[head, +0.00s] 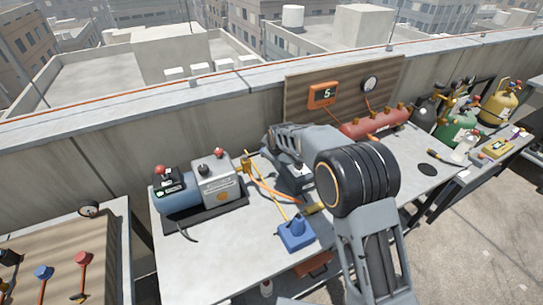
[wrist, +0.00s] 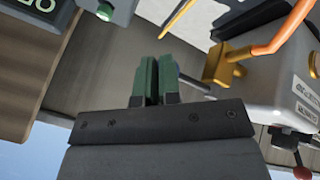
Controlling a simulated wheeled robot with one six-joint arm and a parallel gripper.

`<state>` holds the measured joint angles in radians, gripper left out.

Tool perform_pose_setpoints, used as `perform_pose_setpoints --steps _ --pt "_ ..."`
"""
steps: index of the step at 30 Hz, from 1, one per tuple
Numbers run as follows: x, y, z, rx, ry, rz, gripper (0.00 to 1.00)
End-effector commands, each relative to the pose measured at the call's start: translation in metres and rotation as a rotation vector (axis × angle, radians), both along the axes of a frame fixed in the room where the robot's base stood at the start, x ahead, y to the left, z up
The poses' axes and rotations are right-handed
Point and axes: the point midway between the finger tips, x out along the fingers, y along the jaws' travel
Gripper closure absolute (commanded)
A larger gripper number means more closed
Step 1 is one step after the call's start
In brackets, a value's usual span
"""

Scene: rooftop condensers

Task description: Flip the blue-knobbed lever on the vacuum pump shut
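The vacuum pump (head: 216,188) stands at the left of the bench in the head view, with a blue motor, a grey body and red knobs on top. In the wrist view its grey body (wrist: 283,75) is at the right, with a brass fitting (wrist: 222,65) and an orange hose. A blue-knobbed lever is not clearly visible on the pump; a small blue patch (wrist: 177,69) shows just behind my right fingertip. My gripper (wrist: 157,72) has its green fingertips together, left of the brass fitting. Its fingertips cannot be made out in the head view.
A blue box (head: 297,234) with a yellow hose sits at the bench front. A red cylinder (head: 377,122) and an orange display (head: 322,95) are at the back. A board with a separate blue knob (head: 44,272) is at lower left. Bare bench (head: 215,262) lies before the pump.

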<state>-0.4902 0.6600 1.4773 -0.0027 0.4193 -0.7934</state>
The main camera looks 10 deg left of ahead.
Motion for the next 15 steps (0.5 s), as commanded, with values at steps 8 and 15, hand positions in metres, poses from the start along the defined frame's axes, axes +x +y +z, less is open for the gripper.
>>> perform_pose_setpoints --steps 8,15 --pt "0.0034 0.0038 0.0004 0.007 -0.008 0.0 1.0" --pt "0.0036 0.005 0.0014 0.009 -0.01 0.001 1.0"
